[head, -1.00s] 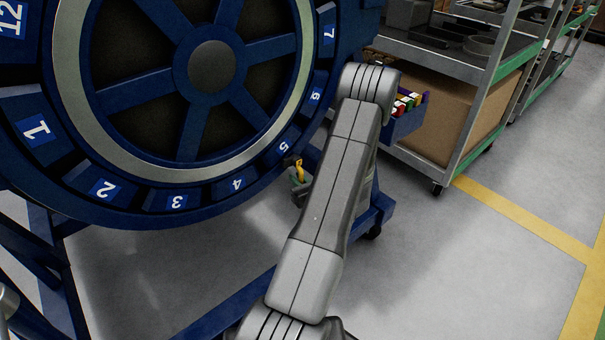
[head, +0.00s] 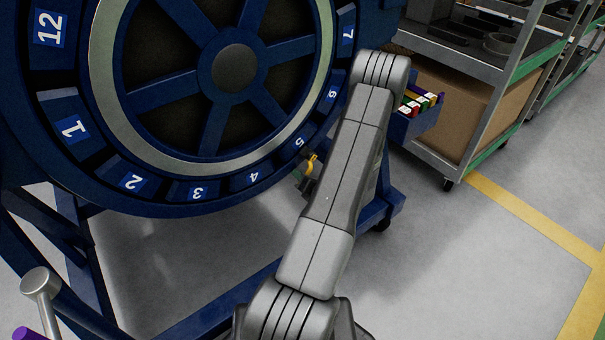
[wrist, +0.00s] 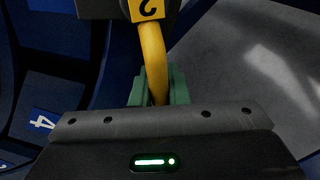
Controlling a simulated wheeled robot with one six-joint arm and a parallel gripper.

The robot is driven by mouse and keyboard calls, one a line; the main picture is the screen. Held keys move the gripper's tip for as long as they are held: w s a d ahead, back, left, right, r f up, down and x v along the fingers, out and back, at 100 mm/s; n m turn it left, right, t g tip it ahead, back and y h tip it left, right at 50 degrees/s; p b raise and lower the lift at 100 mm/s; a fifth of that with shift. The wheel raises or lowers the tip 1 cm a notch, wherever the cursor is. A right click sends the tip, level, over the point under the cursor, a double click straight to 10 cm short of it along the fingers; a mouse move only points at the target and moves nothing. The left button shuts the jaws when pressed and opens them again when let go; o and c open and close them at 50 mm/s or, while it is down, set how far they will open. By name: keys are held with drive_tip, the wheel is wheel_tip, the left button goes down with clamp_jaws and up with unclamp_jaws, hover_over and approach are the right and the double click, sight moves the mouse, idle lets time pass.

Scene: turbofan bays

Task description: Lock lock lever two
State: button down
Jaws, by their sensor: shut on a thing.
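Lock lever two is a yellow bar with a black "2" on its yellow tag, seen in the wrist view (wrist: 153,62). My gripper (wrist: 158,88) has green fingers around the lower part of the bar and is shut on it. In the head view the yellow lever (head: 311,163) shows small, below the number 5 on the blue ring. My gripper (head: 304,185) is there beside it, partly hidden behind my grey arm. The lever's base is dark and hard to make out.
The blue numbered ring (head: 128,178) with its spoked wheel fills the left, on a blue stand (head: 218,310). A blue bin (head: 415,121) with coloured items hangs by a grey shelf cart (head: 471,156). A grey-knobbed handle (head: 40,283) stands lower left. Floor at right is clear.

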drive_tip(key=shift+a, duration=0.1)
idle(0.4)
drive_tip(key=c, duration=1.4)
unclamp_jaws()
